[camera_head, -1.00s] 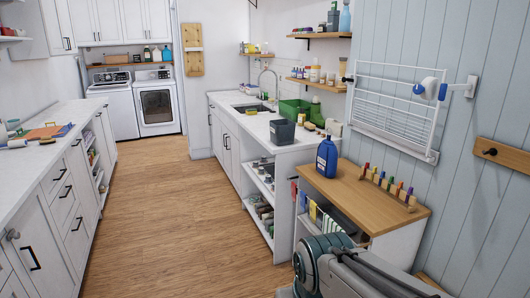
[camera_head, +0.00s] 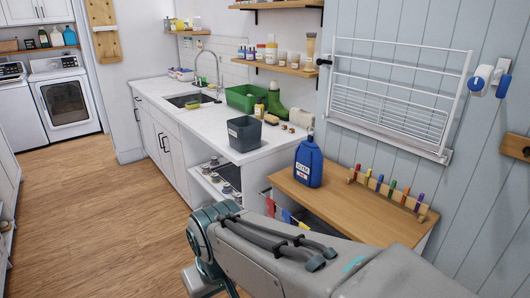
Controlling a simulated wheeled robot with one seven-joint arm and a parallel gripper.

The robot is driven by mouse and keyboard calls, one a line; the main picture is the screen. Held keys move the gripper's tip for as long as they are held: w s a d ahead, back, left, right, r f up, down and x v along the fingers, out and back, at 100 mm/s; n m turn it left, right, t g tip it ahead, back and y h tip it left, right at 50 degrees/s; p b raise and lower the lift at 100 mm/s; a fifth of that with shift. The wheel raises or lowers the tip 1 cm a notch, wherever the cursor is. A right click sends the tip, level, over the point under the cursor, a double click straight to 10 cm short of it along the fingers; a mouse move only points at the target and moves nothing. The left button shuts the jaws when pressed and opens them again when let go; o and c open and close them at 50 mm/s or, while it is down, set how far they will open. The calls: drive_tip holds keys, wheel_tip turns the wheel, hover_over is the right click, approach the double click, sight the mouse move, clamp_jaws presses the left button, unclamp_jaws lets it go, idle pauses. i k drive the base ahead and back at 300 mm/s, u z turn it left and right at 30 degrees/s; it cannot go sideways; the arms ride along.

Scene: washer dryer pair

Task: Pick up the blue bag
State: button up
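No thing that is clearly a blue bag shows. A dark blue container (camera_head: 308,164) with a white label and a narrow top, shaped like a detergent bottle, stands upright on the wooden top (camera_head: 338,203) of a low cabinet at the right of centre. A small blue item (camera_head: 286,216) hangs at that cabinet's front beside a red one. My grey arm crosses the lower right in front of the cabinet and hides part of it. My gripper is out of the frame.
A rack of coloured pegs (camera_head: 388,190) stands right of the blue container. A white drying rack (camera_head: 398,95) hangs on the wall behind. The white counter (camera_head: 205,120) holds a dark grey bin (camera_head: 244,134) and a green tub (camera_head: 246,97). The wooden floor at left is clear.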

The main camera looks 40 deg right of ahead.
sight(308, 161)
drive_tip(key=z, duration=0.6)
drive_tip(key=i, duration=0.95)
drive_tip(key=z, duration=1.4)
drive_tip(key=i, duration=0.4)
drive_tip(key=z, duration=0.2)
